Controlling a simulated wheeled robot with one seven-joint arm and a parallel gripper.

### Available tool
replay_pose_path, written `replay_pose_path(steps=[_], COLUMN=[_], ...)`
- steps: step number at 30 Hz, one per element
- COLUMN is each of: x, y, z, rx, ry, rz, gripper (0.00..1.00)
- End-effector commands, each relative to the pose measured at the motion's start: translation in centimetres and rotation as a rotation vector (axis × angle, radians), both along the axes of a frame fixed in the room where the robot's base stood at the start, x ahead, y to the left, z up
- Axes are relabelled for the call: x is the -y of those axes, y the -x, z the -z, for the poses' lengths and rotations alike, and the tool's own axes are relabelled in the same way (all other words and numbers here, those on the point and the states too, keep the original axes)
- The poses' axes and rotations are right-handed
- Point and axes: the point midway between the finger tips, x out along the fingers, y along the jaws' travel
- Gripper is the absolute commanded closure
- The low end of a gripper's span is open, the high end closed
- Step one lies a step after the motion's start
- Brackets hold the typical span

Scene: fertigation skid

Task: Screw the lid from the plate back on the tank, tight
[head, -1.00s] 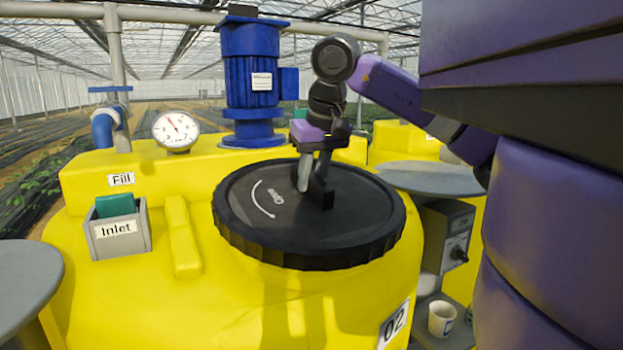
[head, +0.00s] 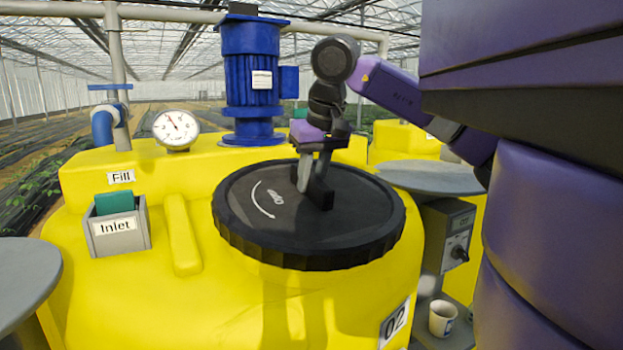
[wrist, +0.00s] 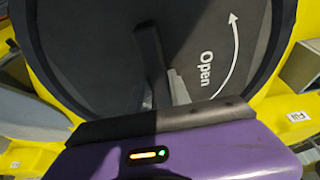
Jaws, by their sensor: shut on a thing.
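The black ribbed lid (head: 350,235) sits flat over the top opening of the yellow tank (head: 225,310) marked 02. Its top carries a white curved arrow and the word Open, which reads clearly in the wrist view on the lid (wrist: 90,40). My gripper (head: 313,190) points down at the middle of the lid and is shut on it. The lid's threads and the tank neck are hidden under the lid's rim.
A blue motor (head: 252,85) and a pressure gauge (head: 176,129) stand behind the lid. An Inlet box (head: 118,236) is at left. A round grey plate (head: 430,178) at right is bare where visible. A control box (head: 447,240) and white cup (head: 442,318) stand below it.

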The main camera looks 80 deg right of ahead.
Motion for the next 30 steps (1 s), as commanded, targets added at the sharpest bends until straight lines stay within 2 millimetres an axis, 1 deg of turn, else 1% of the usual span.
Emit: replay_pose_path(steps=[15, 30], x=[0.2, 0.2], y=[-0.1, -0.2], z=[1.1, 1.1], rx=[0.002, 0.002], ry=[0.003, 0.003], rz=[0.0, 0.0], gripper=[1.0, 1.0])
